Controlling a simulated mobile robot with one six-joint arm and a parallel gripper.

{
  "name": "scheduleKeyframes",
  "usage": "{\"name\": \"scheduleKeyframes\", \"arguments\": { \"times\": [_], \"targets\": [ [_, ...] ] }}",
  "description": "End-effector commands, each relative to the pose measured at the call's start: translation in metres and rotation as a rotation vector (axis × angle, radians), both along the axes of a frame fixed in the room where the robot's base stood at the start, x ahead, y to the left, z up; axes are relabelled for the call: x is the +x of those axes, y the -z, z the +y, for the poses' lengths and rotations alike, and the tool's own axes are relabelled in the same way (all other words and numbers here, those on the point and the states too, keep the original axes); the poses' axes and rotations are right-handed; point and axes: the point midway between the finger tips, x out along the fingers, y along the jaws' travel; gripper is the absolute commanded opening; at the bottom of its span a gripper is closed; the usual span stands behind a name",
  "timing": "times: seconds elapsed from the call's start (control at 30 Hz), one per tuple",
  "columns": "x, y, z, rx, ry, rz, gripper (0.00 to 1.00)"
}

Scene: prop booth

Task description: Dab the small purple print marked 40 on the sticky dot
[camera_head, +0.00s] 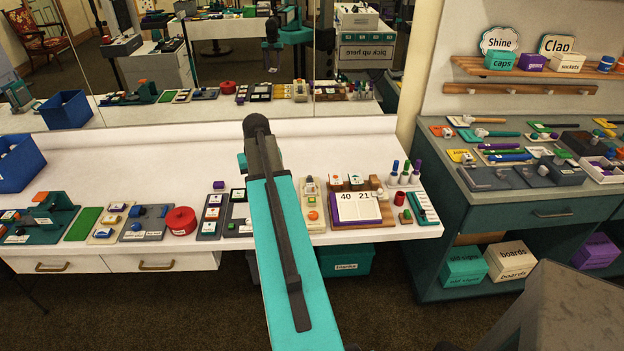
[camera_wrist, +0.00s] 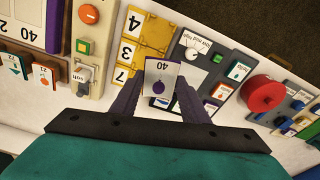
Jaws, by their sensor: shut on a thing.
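The small purple print marked 40 (camera_wrist: 163,70) is in the wrist view, a white face with a dark purple mark and purple edges, its number upside down. My gripper (camera_wrist: 161,84) is shut on it, one finger on each side. Beyond it is a dark board (camera_wrist: 205,70) with a label, a white round spot (camera_wrist: 190,55) and small tiles. The spot may be the sticky dot; I cannot tell for sure. The print appears just to the left of the spot, apart from it in the picture. In the head view my arm hides the gripper and the print.
A yellow numbered board (camera_wrist: 147,42) lies left of the dark board in the wrist view. A red round tin (camera_wrist: 262,93) is at the right. Bare white counter (camera_head: 120,155) lies behind the items.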

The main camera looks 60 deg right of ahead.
Motion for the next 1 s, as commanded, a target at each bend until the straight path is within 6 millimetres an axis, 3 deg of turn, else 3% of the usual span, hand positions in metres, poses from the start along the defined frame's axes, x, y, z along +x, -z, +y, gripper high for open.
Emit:
{"name": "scheduleKeyframes", "arguments": {
  "times": [0.03,0.3,0.5,0.7,1.0],
  "targets": [
    [-0.011,-0.002,-0.015,0.001,0.025,0.001,0.2],
    [-0.069,0.003,-0.078,-0.001,0.143,0.002,0.2],
    [-0.103,0.007,-0.109,-0.003,0.205,0.002,0.2],
    [-0.116,0.009,-0.119,-0.003,0.227,0.002,0.2],
    [-0.117,0.009,-0.119,-0.003,0.228,0.002,0.2]
  ]
}}
